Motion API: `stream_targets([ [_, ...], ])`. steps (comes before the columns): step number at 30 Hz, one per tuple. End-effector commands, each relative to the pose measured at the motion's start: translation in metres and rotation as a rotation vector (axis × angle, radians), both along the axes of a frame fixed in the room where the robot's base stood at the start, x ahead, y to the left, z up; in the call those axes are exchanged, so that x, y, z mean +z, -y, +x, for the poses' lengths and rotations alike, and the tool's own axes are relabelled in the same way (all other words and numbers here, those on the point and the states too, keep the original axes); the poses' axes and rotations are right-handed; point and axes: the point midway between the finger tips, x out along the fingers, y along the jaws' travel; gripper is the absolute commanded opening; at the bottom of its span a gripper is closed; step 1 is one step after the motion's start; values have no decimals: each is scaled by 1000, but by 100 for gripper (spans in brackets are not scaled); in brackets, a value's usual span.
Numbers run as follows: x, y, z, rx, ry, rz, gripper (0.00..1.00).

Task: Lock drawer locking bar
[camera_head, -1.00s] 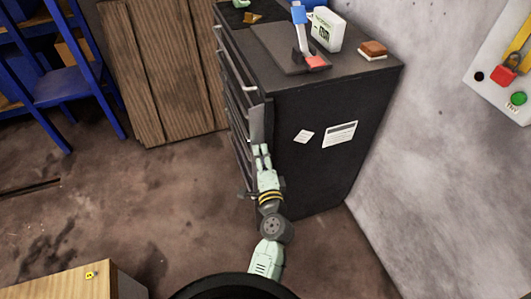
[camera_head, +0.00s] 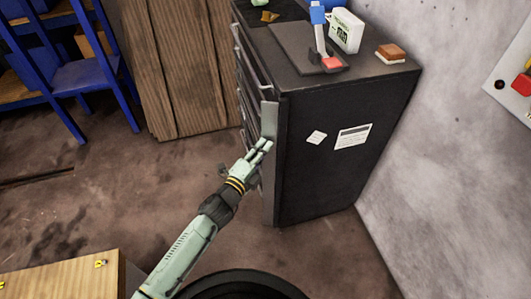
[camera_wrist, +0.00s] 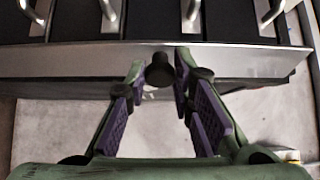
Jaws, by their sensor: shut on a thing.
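A black drawer cabinet (camera_head: 335,165) stands right of centre in the head view, its drawer fronts facing left. The locking bar (camera_head: 269,119) is a grey metal strip along the near edge of the drawer fronts. In the wrist view the locking bar (camera_wrist: 60,62) runs across the top, with a dark round knob (camera_wrist: 160,70) on its edge. My gripper (camera_head: 265,146) is at the bar's front side. In the wrist view my gripper's fingers (camera_wrist: 160,72) are on either side of the knob, shut on it. The finger contact is partly hidden.
A lever device (camera_head: 322,45), a white box (camera_head: 346,30) and a small brown block (camera_head: 390,51) are on the cabinet top. A wooden panel (camera_head: 170,65) and blue shelving (camera_head: 90,72) stand at the back left. A wooden surface (camera_head: 65,280) is at the lower left. Bare floor lies between.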

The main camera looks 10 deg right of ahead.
Motion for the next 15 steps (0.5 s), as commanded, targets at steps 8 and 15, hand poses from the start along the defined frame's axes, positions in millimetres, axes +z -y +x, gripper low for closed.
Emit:
stream_targets([
  [8, -2, -4, 14, -266, 4, 6, 0],
  [15, -3, -4, 27, -491, 4, 1, 0],
])
